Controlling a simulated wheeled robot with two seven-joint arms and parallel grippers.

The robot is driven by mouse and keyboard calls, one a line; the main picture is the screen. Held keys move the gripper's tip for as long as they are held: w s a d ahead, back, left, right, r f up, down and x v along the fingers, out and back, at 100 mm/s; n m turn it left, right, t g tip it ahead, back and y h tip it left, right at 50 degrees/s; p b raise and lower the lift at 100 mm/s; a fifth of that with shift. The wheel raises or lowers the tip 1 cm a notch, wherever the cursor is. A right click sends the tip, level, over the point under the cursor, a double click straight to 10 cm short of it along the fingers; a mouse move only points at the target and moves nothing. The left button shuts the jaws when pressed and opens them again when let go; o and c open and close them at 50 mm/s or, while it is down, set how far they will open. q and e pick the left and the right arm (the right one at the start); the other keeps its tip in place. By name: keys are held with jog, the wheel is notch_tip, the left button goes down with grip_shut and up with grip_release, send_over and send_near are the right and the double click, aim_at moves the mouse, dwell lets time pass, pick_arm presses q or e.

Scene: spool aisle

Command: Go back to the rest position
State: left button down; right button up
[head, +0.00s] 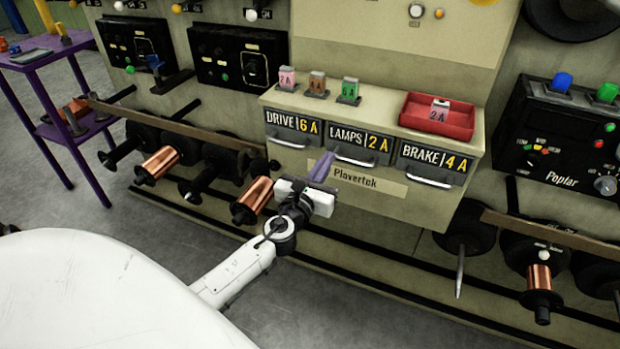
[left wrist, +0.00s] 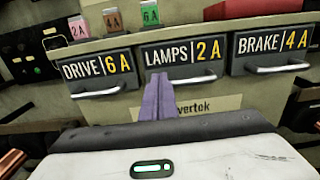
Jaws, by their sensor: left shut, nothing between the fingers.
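My left gripper (head: 321,165) reaches in front of the drawer cabinet, its purple fingers shut together with nothing between them. In the left wrist view the shut fingers (left wrist: 157,97) point at the cabinet front just below the LAMPS 2 A drawer (left wrist: 185,54). They overlap the edge of the Plovertek label (head: 357,178); I cannot tell if they touch the cabinet. The DRIVE 6 A drawer (head: 292,130), the LAMPS drawer and the BRAKE 4 A drawer (head: 432,164) all look closed. My right gripper is not in view.
On the cabinet top stand pink (head: 287,79), brown (head: 317,84) and green (head: 349,91) tagged pieces and a red tray (head: 463,123) holding a 2A piece. Copper spools (head: 158,165) sit on racks at both sides. A purple table (head: 47,55) stands at far left. Grey floor is free.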

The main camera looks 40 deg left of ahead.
pick_arm(q)
jog(key=v, duration=0.7)
jog(key=shift+s+d, duration=0.2)
jog(key=shift+s, duration=0.2)
jog(key=s+d+f+n+g+h, duration=0.7)
jog(key=s+d+f+n, duration=1.2)
jog(key=n, duration=1.1)
notch_tip(320, 180, down, 3)
jog(key=s+g, duration=0.1)
jog(key=s, duration=0.2)
jog(key=shift+d+r+n+g+h, duration=0.2)
jog(key=shift+d+n+g+h, duration=0.1)
jog(key=shift+g, duration=0.1)
